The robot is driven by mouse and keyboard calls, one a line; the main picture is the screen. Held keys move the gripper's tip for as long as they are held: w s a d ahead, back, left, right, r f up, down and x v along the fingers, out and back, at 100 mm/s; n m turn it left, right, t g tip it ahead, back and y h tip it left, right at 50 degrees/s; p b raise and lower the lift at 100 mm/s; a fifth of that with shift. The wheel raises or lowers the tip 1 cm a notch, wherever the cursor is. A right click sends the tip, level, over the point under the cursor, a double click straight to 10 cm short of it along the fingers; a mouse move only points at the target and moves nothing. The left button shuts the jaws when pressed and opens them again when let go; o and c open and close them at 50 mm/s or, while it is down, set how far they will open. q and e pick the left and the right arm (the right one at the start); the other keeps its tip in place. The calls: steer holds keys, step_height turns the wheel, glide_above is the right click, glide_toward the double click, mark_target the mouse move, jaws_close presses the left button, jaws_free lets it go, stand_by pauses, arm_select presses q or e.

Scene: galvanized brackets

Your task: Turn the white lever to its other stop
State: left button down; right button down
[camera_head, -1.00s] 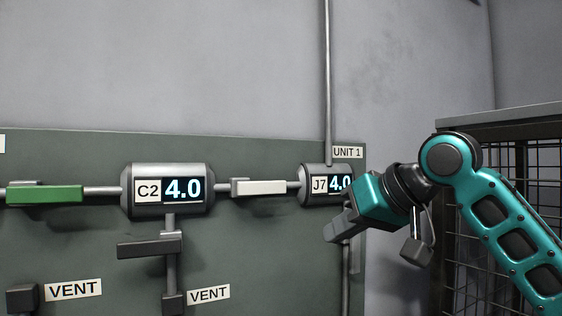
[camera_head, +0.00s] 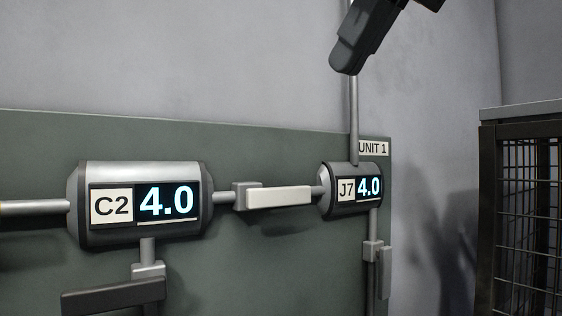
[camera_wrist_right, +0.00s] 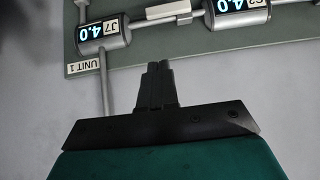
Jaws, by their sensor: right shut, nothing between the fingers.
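The white lever (camera_head: 279,198) lies along the pipe between the C2 cylinder (camera_head: 145,204) and the J7 cylinder (camera_head: 352,190), roughly in line with the pipe. Its grey pivot block (camera_head: 245,195) is at its left end. In the right wrist view the lever (camera_wrist_right: 168,10) shows at the top, apart from my fingers. My right gripper (camera_head: 346,57) is at the top of the head view, above the panel and up and right of the lever. Its fingers (camera_wrist_right: 157,70) are shut together and empty. My left gripper is not in view.
Both displays read 4.0. A dark lever (camera_head: 113,296) sits below C2, and another grey lever (camera_head: 385,272) hangs below J7. A vertical pipe (camera_head: 354,120) rises from J7 past my right gripper. A mesh cage (camera_head: 525,215) stands at the right. The space before the white lever looks clear.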

glide_above(278, 196)
steer(key=d, duration=0.4)
step_height(278, 196, down, 7)
steer(key=f, duration=0.1)
steer(key=f+b, duration=0.1)
steer(key=f, duration=0.2)
steer(key=shift+w+a+b, duration=0.2)
steer(key=shift+a+b, duration=0.15)
